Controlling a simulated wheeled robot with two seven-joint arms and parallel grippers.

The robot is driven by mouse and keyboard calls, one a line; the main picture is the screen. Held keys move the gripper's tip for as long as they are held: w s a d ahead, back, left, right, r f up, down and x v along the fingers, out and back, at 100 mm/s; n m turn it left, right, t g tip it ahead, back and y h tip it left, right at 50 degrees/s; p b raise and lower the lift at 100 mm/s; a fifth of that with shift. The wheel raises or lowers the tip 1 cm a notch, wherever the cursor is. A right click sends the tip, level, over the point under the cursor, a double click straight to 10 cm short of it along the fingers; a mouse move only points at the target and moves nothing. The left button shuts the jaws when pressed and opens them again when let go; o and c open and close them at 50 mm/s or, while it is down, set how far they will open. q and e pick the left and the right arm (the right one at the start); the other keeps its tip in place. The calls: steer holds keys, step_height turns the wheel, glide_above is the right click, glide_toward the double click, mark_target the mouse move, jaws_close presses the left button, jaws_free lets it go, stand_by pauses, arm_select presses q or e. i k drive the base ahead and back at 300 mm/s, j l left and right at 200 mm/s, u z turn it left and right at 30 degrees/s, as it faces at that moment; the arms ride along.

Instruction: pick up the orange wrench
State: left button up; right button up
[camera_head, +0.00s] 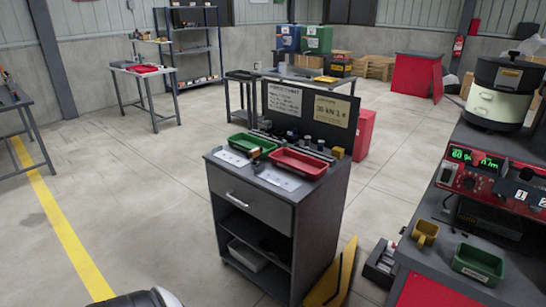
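I cannot make out an orange wrench for certain in the head view. A small orange-brown item (254,152) lies in the green tray (240,140) on the grey cabinet, too small to identify. Neither of my grippers is in view. A rounded dark and white part at the bottom left edge may be mine.
The grey cabinet (250,205) stands mid-view, with a red tray (299,163) on top. At right, a red bench (440,292) holds a yellow cup (425,232), a green bin (478,264) and a bowl feeder (500,92). Open floor lies left.

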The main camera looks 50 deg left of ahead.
mark_target(254, 155)
steer(key=u, duration=1.85)
steer(key=i+l+u, duration=0.1)
steer(key=u, duration=0.35)
steer(key=i+l+u, duration=0.15)
steer(key=u, duration=0.25)
